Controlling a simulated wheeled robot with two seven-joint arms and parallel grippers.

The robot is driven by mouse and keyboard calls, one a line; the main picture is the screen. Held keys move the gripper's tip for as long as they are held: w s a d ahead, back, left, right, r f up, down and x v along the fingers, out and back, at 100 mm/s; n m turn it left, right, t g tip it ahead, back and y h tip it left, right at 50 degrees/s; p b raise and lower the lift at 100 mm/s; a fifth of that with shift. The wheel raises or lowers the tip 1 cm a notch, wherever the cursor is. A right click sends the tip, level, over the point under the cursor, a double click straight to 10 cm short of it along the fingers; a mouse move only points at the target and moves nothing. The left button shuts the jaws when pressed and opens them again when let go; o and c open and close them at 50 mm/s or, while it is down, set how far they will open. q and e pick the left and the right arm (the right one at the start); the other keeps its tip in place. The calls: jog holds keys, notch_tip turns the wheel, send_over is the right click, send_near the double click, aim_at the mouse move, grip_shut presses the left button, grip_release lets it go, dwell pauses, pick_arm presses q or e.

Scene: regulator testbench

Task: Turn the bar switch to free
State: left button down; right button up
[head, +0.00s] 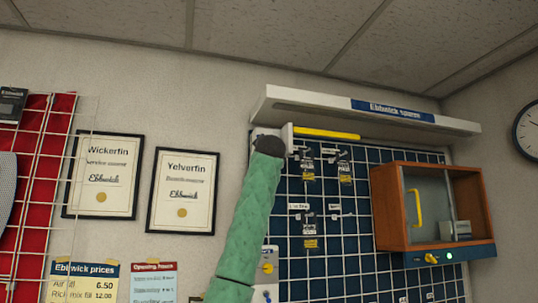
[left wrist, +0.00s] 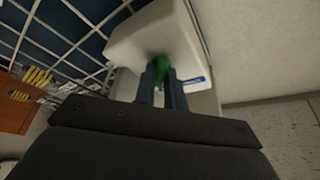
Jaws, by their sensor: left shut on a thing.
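The bar switch (left wrist: 161,66) shows in the left wrist view as a small green bar on a white housing (left wrist: 130,42). My left gripper (left wrist: 160,83) has its two dark fingers shut on the green bar, one on each side. In the head view my green-sleeved left arm reaches up to the wall, and its dark wrist hides the switch and the fingers. An edge of a white housing (head: 289,138) shows just right of the wrist. I cannot read any marking for free, nor tell which setting the bar points to. My right gripper is in neither view.
A white shelf (head: 300,107) with a blue sign overhangs close above the wrist. A wire grid (head: 379,223) with hanging tags is to the right, then a wooden cabinet (head: 383,208). Below, a panel carries a yellow knob (head: 267,268). Framed certificates (head: 184,191) hang left.

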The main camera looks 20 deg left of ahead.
pick_arm(q)
jog(key=shift+r, duration=0.1)
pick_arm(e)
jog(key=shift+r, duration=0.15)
pick_arm(q)
jog(key=c, duration=1.7)
grip_release()
jog(key=shift+c, duration=0.2)
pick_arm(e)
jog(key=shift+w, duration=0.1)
